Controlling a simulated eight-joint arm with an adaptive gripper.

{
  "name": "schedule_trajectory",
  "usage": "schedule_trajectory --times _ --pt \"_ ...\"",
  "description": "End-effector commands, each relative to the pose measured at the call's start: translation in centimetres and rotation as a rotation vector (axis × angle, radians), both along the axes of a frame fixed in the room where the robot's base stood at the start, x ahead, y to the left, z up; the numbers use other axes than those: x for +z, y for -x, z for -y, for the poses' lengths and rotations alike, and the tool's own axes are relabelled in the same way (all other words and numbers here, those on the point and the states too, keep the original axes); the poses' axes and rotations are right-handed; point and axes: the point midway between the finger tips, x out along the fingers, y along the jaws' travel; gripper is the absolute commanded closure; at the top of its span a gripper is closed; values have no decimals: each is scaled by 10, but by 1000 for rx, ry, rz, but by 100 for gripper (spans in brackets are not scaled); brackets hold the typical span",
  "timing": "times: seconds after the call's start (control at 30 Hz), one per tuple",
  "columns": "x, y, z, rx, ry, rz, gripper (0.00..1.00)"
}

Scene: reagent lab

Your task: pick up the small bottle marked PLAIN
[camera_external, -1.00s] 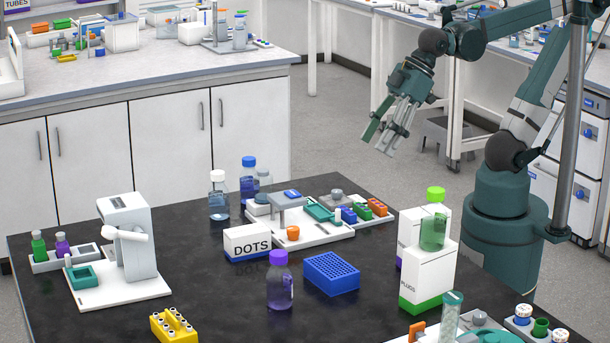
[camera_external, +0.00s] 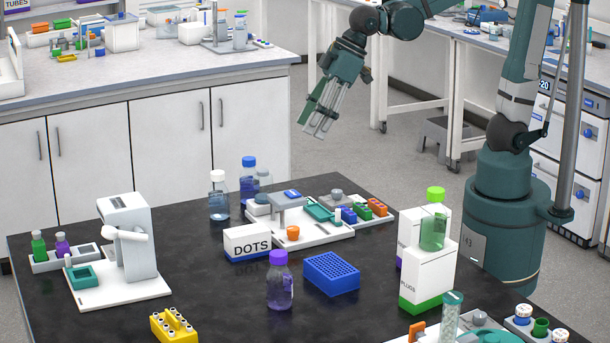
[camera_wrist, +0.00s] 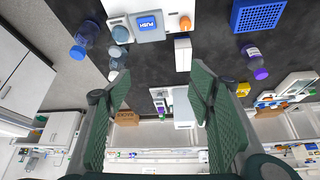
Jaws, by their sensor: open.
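No label reading PLAIN is legible, so I cannot tell which bottle it is. On the black table stand a white-capped bottle (camera_external: 219,197), a blue-capped bottle (camera_external: 248,183) and a purple-capped bottle (camera_external: 279,285). A green-capped bottle (camera_external: 434,225) is at the white boxes on the right. Smaller green (camera_external: 39,247) and purple (camera_external: 62,247) bottles stand in a grey rack at the left. My gripper (camera_external: 317,128) is open and empty, high above the far side of the table. The wrist view shows its spread fingers (camera_wrist: 160,78), the blue-capped bottle (camera_wrist: 84,38) and the purple-capped bottle (camera_wrist: 255,62).
The DOTS box (camera_external: 246,243), blue rack (camera_external: 331,274) and white station (camera_external: 310,232) crowd the middle. A white instrument (camera_external: 130,238) stands left, a yellow rack (camera_external: 173,326) in front. The tall white box (camera_external: 427,276) is an obstacle on the right.

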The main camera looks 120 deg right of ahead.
Motion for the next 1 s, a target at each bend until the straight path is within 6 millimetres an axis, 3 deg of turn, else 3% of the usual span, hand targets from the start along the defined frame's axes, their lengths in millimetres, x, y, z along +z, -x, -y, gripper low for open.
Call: schedule_trajectory --times 0.47,1.0 --pt "-4 -72 55 -64 -8 -37 47" --pt "-35 -141 124 -136 -20 -80 47"
